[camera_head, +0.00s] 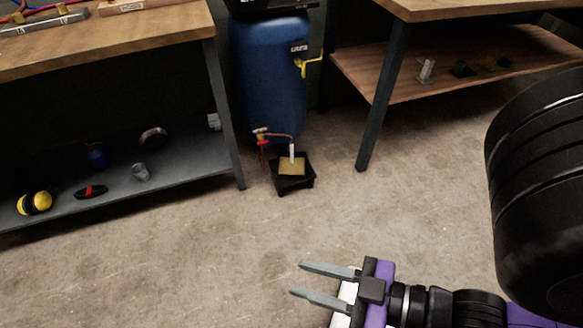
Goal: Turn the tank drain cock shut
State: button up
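A blue upright tank (272,75) stands on the floor between two benches. Near its lower left front is a small drain cock (262,134) with a red and light-coloured part; its handle position is too small to tell. A thin copper-coloured pipe runs from it to the right and ends in a pale vertical piece over a black tray (293,185). My gripper (296,279) is low in the picture, in front of the tray and well apart from the cock. Its two grey fingers point left, spread apart with nothing between them.
The left bench's lower shelf (190,165) holds yellow earmuffs (35,203) and several small items. The right bench's leg (383,100) stands right of the tank. A large black rounded object (540,190) fills the right edge.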

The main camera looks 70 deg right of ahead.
aim_at(262, 142)
jog(key=z, duration=1.45)
